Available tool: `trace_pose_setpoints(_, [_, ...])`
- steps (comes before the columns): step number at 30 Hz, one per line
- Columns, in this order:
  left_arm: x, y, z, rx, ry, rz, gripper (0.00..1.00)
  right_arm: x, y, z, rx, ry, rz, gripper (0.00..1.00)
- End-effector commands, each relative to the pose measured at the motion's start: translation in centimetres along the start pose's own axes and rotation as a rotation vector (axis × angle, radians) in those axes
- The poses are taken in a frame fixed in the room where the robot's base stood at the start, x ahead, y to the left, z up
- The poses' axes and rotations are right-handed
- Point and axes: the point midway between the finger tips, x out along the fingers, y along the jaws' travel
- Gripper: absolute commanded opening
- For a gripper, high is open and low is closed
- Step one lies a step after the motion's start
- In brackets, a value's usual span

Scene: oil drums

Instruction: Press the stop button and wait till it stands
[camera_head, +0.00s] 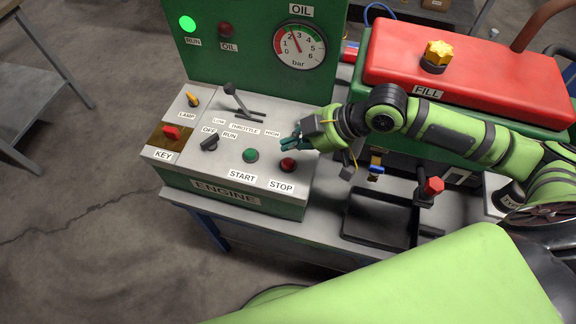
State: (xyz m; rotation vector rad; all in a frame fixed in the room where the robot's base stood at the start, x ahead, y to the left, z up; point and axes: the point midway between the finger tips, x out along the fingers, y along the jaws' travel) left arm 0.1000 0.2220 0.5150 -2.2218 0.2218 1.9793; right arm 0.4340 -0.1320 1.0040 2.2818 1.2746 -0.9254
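The red STOP button (288,165) sits at the right end of the sloped grey engine panel (222,168), above its STOP label. The green START button (250,155) is to its left. My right gripper (286,143) reaches in from the right, just above and behind the STOP button in the picture. Its teal fingertips look close together and hold nothing visible. There seems to be a small gap to the button. The RUN lamp (188,23) glows green. The pressure gauge (299,46) has its needle between 2 and 3 bar. My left gripper is not in view.
The throttle lever (235,99), OFF/RUN switch (210,143), lamp switch (192,99) and red key (171,132) are left on the panel. The red tank (470,60) with its yellow cap (438,53) stands back right. A dark tray (380,221) lies right of the panel.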

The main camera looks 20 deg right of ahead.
Motion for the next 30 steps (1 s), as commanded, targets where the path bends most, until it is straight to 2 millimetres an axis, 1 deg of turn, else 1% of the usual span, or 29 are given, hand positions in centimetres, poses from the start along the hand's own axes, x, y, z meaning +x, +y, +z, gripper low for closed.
trace_pose_setpoints(1, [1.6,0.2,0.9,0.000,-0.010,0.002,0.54,1.1,0.0,1.1,-0.001,0.000,0.001,0.00])
trace_pose_setpoints(3, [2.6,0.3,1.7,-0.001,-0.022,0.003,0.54,1.6,0.0,1.7,-0.001,0.001,0.001,0.00])
trace_pose_setpoints(6, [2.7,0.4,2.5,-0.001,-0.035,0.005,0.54,2.2,0.0,2.3,0.002,-0.001,-0.001,0.00])
trace_pose_setpoints(9, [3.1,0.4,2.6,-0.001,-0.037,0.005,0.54,2.8,0.0,2.9,0.001,-0.001,-0.001,0.00])
trace_pose_setpoints(16, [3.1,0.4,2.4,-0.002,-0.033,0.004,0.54,3.0,0.0,3.1,0.000,0.000,0.000,0.00])
trace_pose_setpoints(24, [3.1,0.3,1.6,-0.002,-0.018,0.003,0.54,3.0,0.0,3.1,0.000,0.000,0.000,0.00])
trace_pose_setpoints(30, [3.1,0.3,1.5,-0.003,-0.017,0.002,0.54,3.0,0.0,3.1,0.000,0.000,0.000,0.00])
